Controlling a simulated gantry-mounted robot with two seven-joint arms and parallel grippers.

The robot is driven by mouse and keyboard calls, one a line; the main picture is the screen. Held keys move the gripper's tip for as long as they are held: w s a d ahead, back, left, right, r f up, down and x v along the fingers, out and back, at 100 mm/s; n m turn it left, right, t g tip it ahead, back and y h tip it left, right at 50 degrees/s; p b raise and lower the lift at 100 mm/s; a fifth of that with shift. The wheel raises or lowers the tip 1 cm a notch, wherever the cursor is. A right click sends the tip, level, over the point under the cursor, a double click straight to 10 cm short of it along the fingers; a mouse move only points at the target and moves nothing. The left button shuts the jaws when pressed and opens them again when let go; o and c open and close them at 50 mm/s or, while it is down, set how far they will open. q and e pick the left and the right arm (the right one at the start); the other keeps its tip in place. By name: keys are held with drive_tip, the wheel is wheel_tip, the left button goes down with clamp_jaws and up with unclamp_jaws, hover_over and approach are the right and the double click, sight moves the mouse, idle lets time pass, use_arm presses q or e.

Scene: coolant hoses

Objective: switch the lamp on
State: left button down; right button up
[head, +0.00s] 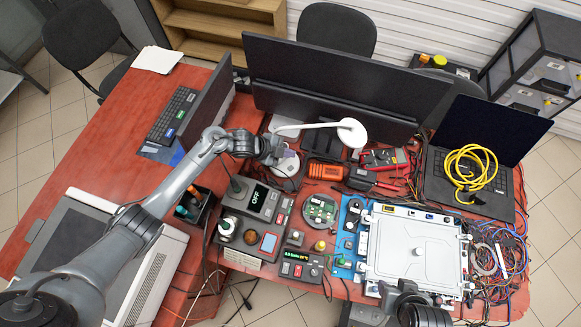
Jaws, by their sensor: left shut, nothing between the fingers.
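The white desk lamp has a round head (352,132) on a thin arm, and a round base (287,164) on the red desk behind the bench power unit. My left gripper (283,153) is at the lamp's base, over its rear part. Its fingers are shut and empty. I cannot tell whether the fingertips touch the base, and the gripper partly hides it. No glow shows on the lamp head. My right gripper (402,289) shows only in part at the bottom edge, in front of the white case; its fingers are not clear.
Two dark monitors (335,75) stand close behind the lamp. An orange multimeter (325,171) lies right of the base. Instruments (252,208) crowd the desk in front. A laptop (485,140) with a yellow cable coil (471,167) is at right. The left desk top has free room.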

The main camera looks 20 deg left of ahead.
sight(288, 169)
use_arm(q)
drive_tip(key=shift+f+b, duration=3.75)
drive_tip(key=shift+f, duration=0.65)
drive_tip(key=shift+f, duration=0.15)
drive_tip(key=shift+f+b, duration=0.25)
drive_tip(key=shift+b, duration=0.1)
